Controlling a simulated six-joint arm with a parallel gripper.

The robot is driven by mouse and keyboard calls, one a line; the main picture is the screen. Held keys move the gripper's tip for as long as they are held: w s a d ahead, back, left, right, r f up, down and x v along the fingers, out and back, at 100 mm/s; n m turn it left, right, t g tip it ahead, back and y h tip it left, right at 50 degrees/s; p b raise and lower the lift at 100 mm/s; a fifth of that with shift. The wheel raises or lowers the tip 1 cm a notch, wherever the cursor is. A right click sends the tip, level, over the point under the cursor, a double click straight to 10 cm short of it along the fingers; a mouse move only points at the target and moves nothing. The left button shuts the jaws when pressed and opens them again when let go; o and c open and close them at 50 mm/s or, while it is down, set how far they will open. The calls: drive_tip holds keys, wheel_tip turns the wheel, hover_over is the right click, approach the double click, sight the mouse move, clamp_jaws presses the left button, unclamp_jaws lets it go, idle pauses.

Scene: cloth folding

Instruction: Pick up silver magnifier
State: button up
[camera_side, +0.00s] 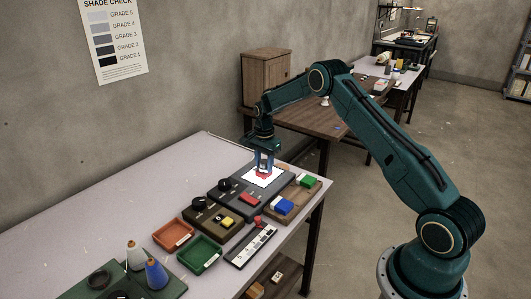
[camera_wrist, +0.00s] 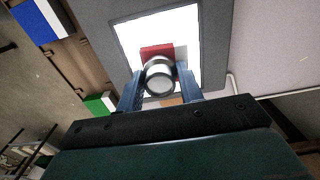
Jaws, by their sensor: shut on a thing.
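The silver magnifier (camera_wrist: 160,78) is a short round cylinder with a pale glassy face, seen in the wrist view. My gripper (camera_wrist: 160,73) has its two blue fingers closed on either side of it. In the side view my gripper (camera_side: 265,163) points down over the white lit panel (camera_side: 251,180); the magnifier is too small to make out there. A red cloth piece (camera_wrist: 152,52) lies on the panel just beyond the magnifier, with a pale piece beside it. I cannot tell whether the magnifier touches the panel.
A wooden tray (camera_side: 290,212) with blue (camera_side: 283,204) and green (camera_side: 309,181) blocks stands right of the panel. Nearer are a box with a yellow block (camera_side: 227,222), a green tray (camera_side: 199,252), an orange tray (camera_side: 173,234) and thread cones (camera_side: 156,273). The table's left back is clear.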

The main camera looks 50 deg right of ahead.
sight(264, 161)
drive_tip(key=shift+r, duration=0.15)
wheel_tip(264, 161, up, 20)
idle(0.7)
idle(0.5)
